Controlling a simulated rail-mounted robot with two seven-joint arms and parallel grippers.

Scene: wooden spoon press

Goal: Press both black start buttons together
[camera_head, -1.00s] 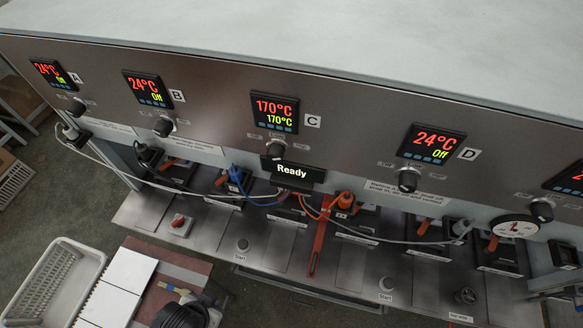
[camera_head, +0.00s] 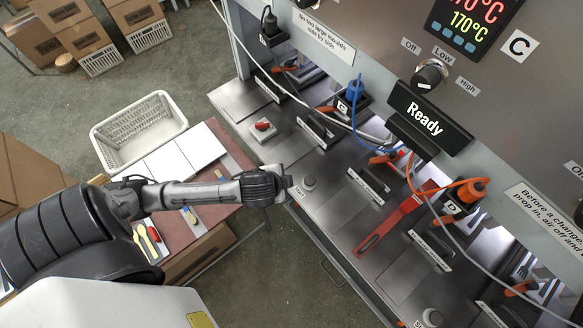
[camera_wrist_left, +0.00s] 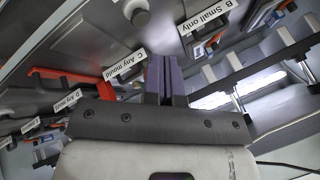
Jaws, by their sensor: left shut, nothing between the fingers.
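The left start button (camera_head: 309,183) is a small round grey-black knob on the metal bench, beside a "Start" label. My right gripper is out of view.
A red prop bar (camera_head: 393,222) lies between the two buttons. A side table (camera_head: 222,155) with a white basket (camera_head: 137,128) stands left. A "Ready" display (camera_head: 424,115) hangs above the bench.

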